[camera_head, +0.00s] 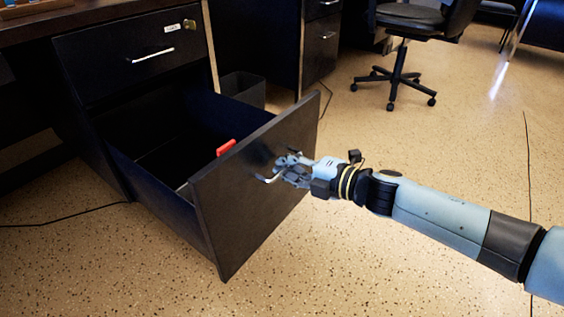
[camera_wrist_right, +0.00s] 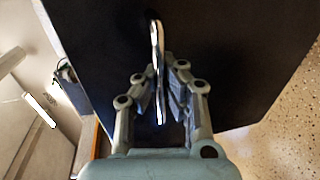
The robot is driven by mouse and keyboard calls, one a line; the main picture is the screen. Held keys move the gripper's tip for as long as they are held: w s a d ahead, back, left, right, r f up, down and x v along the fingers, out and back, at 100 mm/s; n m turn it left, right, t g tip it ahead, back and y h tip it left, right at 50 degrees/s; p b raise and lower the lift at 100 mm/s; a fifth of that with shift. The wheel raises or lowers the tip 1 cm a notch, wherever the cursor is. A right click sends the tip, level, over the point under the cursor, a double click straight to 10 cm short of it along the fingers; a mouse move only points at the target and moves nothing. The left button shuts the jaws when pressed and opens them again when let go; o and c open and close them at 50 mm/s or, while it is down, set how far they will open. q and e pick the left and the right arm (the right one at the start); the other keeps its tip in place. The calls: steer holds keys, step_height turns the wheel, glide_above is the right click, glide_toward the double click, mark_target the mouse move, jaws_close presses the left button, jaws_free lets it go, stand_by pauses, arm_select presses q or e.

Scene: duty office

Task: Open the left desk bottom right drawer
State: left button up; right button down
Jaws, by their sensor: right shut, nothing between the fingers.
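The black bottom drawer (camera_head: 238,205) of the left desk is pulled far out, and its dark inside shows. Its front panel faces right, toward my right arm. My right gripper (camera_head: 283,170) is at the curved metal drawer handle (camera_head: 266,180). In the right wrist view, the handle (camera_wrist_right: 157,72) shows edge-on, in line with the space between the fingers (camera_wrist_right: 161,78). The right gripper is shut and holds nothing; whether it touches the handle I cannot tell. My left gripper is out of view.
A closed upper drawer (camera_head: 125,58) with a keyed lock sits above. A red object (camera_head: 226,147) shows inside the open drawer. A dark bin (camera_head: 243,89) stands behind it. An office chair (camera_head: 405,55) is at the back. The speckled floor at the right is mostly clear.

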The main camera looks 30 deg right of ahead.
steer(key=c, duration=2)
jaws_free()
steer(key=shift+c, duration=0.2)
steer(key=o, duration=0.6)
steer(key=shift+o, duration=0.2)
steer(key=v, duration=1.2)
